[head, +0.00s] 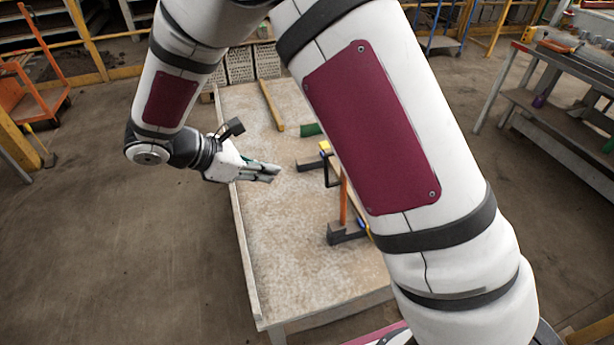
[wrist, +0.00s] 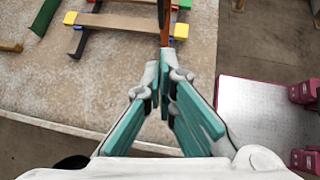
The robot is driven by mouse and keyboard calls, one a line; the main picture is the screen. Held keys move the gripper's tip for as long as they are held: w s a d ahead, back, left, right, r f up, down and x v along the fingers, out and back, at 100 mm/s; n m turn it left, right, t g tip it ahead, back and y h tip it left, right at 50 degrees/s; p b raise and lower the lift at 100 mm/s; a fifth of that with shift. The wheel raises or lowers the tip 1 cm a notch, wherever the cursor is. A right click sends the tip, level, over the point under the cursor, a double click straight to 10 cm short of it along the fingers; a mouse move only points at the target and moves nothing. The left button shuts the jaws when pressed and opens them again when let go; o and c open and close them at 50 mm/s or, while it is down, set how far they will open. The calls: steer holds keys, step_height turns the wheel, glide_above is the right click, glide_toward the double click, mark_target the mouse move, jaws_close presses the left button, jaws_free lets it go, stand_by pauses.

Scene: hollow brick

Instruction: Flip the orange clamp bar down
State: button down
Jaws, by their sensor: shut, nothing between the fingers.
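The orange clamp bar (head: 343,203) stands upright on a dark-footed fixture on the table, partly hidden by my arm in the head view. In the wrist view, the orange bar (wrist: 166,36) appears end-on, just beyond my fingertips. A black handle (head: 327,171) stands beside it, and a dark foot (head: 346,234) supports it. My gripper (head: 277,172) is shut and empty, left of the fixture and apart from it in the head view. In the wrist view, my fingertips (wrist: 163,65) are together; whether they touch the bar cannot be told.
A loose wooden stick (head: 271,104) and a green piece (head: 311,130) lie farther back on the table. The raised table edge (head: 245,255) is at the left. The near tabletop is clear.

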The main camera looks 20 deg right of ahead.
steer(key=shift+a+f, duration=0.35)
steer(key=shift+f, duration=0.05)
steer(key=d+r+p+x, duration=0.2)
steer(key=x, duration=1)
steer(key=shift+w+d, duration=0.25)
steer(key=shift+w, duration=0.05)
steer(key=shift+f, duration=0.1)
